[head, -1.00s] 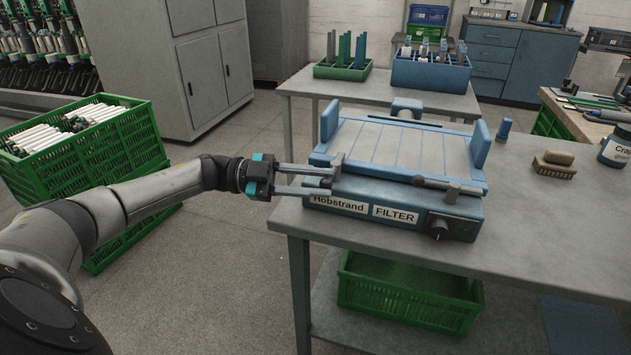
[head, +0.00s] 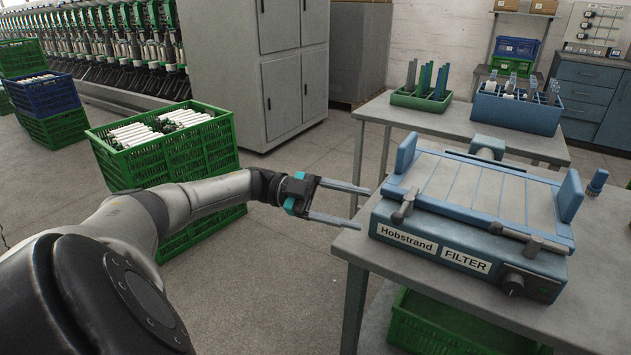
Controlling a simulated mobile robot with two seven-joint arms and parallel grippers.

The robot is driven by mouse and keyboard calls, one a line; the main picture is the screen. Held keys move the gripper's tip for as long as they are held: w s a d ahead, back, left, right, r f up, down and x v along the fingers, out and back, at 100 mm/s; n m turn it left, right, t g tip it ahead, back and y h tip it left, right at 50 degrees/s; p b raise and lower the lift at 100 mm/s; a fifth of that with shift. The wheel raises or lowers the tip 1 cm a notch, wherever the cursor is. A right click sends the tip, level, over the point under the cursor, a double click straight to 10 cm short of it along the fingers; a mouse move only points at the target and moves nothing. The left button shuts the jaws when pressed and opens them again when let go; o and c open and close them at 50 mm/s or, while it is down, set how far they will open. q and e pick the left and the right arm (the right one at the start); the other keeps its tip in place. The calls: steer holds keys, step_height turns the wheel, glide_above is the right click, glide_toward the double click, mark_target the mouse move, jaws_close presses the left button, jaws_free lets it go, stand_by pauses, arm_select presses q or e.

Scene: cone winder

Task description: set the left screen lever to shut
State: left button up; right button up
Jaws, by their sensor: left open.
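The blue filter unit (head: 470,262), labelled Hobstrand FILTER, stands on the grey table. Its left screen lever (head: 404,207) is a short grey bar at the front left corner, pointing obliquely up and back in the picture. The right screen lever (head: 510,234) lies almost along the front edge, its bar reaching left from its pivot. My left gripper (head: 363,208) is open and empty. Its two fingers point right toward the left lever, with a gap between fingertips and lever. My right gripper is not in view.
A dark knob (head: 512,284) sits on the unit's front right. A second table (head: 450,122) with green and blue racks is behind. Open floor lies left of the filter table.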

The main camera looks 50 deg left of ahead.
arm_select(q)
steer(key=b+v, duration=0.1)
steer(key=v, duration=0.7)
steer(key=shift+a, duration=0.25)
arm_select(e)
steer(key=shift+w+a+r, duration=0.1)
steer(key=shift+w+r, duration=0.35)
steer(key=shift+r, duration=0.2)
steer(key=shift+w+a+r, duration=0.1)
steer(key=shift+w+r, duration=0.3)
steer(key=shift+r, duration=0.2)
arm_select(q)
steer(key=shift+s, duration=0.1)
